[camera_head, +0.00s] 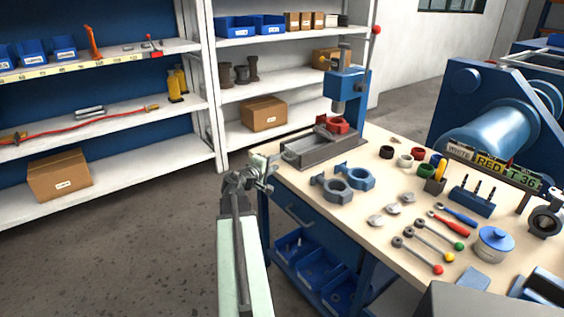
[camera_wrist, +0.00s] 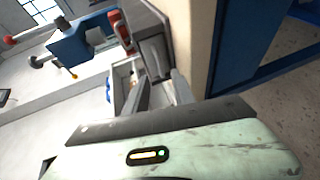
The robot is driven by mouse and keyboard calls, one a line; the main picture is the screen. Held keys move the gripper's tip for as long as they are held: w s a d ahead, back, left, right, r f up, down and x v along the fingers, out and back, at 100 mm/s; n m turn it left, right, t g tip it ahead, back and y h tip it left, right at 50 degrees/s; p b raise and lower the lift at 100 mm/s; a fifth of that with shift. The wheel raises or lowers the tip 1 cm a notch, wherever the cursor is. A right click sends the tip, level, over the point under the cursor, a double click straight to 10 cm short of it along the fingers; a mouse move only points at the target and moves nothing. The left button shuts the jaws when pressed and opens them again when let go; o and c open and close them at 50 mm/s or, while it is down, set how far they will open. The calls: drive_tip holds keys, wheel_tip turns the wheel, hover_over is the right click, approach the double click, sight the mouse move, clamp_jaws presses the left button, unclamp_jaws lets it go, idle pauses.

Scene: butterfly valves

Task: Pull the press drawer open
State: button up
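The blue press (camera_head: 347,88) stands at the far end of the workbench. Its long grey base (camera_head: 318,153) lies on the bench top, and the grey body also shows in the wrist view (camera_wrist: 150,22). My gripper (camera_head: 262,170) is at the bench's left corner, close to the left end of that base. In the wrist view its two fingers (camera_wrist: 160,82) are apart, pointing at the grey body. I cannot tell whether they touch it, and the drawer front and any handle are not clear there. A red vise (camera_head: 334,124) sits on the base.
A blue drawer with a bar handle (camera_head: 299,216) is under the bench top, above blue bins (camera_head: 312,268). Blue clamp rings (camera_head: 348,181) and several tools lie on the bench. Shelves (camera_head: 105,112) stand behind. The floor (camera_head: 120,240) left of the bench is clear.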

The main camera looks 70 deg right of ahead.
sight(284, 157)
drive_tip(key=b+x, duration=0.1)
drive_tip(key=x, duration=0.5)
drive_tip(key=shift+w+f, duration=0.1)
clamp_jaws()
idle(0.6)
idle(0.5)
